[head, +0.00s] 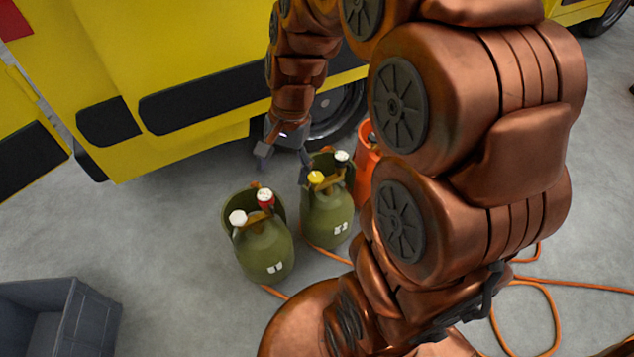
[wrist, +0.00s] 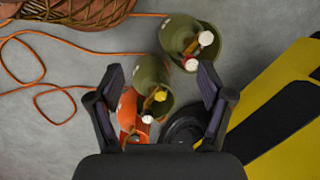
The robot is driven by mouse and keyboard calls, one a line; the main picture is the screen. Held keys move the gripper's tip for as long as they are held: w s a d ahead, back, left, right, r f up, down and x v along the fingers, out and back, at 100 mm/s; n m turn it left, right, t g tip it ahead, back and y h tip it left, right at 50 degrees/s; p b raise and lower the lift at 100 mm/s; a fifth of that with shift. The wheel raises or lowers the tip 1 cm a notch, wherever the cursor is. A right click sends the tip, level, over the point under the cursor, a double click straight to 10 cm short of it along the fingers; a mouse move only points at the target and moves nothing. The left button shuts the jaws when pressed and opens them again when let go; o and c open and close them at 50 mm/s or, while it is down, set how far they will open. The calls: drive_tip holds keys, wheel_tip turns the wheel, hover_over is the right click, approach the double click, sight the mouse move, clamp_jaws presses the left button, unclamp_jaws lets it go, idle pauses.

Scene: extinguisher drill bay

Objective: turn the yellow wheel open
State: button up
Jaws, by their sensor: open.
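The yellow wheel (head: 316,178) sits on top of a green cylinder (head: 328,218), beside a white-topped valve (head: 342,157). The yellow wheel also shows in the wrist view (wrist: 160,96), between my two fingers and a little below the line of their tips. My gripper (head: 284,161) is open and empty, pointing down above and behind the cylinders in the head view. In the wrist view my gripper (wrist: 162,82) has its fingers spread wide on both sides of the yellow wheel. I cannot tell the height gap exactly.
A second green cylinder (head: 265,252) with a white wheel (head: 238,217) and a red wheel (head: 266,198) stands to the left. An orange cylinder (head: 364,165) stands close behind at right. A yellow vehicle (head: 190,60) borders the back. An orange hose (head: 552,300) lies on the floor. A grey crate (head: 95,310) is front left.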

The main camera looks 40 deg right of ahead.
drive_tip(key=w+d+f+m+t+b, duration=0.2)
drive_tip(key=w+d+f+m+b, duration=0.6)
drive_tip(key=w+f, duration=0.45)
drive_tip(key=m+t+b, duration=0.2)
drive_tip(key=m+b, duration=0.4)
drive_tip(key=m, duration=0.3)
approach(316, 176)
drive_tip(key=f, duration=0.1)
drive_tip(key=x, duration=0.4)
drive_tip(key=b+x, duration=0.1)
drive_tip(key=x, duration=0.3)
drive_tip(key=shift+w+r, duration=0.1)
drive_tip(key=shift+w, duration=0.1)
drive_tip(key=c, duration=1.2)
